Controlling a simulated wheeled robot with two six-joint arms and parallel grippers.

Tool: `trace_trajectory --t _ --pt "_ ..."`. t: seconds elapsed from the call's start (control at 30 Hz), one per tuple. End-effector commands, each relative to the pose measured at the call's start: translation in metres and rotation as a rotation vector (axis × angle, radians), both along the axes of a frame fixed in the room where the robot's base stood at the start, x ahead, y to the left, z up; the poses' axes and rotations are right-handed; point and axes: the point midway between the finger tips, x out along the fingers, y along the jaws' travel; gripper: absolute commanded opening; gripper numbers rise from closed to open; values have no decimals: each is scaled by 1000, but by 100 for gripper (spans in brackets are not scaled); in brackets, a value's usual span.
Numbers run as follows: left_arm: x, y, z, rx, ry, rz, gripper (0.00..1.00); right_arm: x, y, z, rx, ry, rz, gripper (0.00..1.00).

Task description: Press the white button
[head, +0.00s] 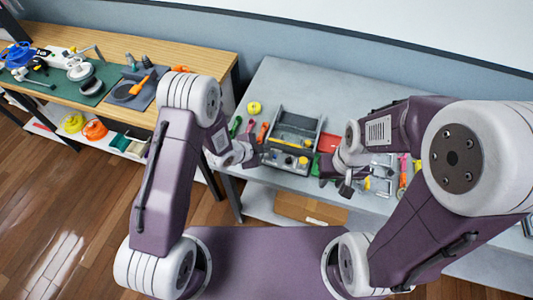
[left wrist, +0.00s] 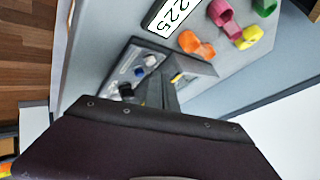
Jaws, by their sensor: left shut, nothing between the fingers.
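In the left wrist view, a grey box (left wrist: 205,68) has a panel on its sloped face. My left gripper (left wrist: 166,84) is shut and empty, close in front of the box; contact cannot be judged. In the head view, my left gripper (head: 252,160) is at the left side of the grey box (head: 284,158), where the white button is too small to make out. My right gripper (head: 342,188) is right of the box, and its jaws are unclear.
A display reading 225 (left wrist: 174,14) is beside the box. Orange (left wrist: 196,45), pink and yellow pieces lie past it. In the head view, a red tray (head: 329,142) is right of the box. A wooden bench (head: 115,48) with tools stands left.

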Motion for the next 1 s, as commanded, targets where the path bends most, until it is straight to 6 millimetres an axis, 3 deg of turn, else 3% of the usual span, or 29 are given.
trace_trajectory --t 1.0 --pt "0 0 -8 0 0 0 0 0 0 -9 0 0 0 32"
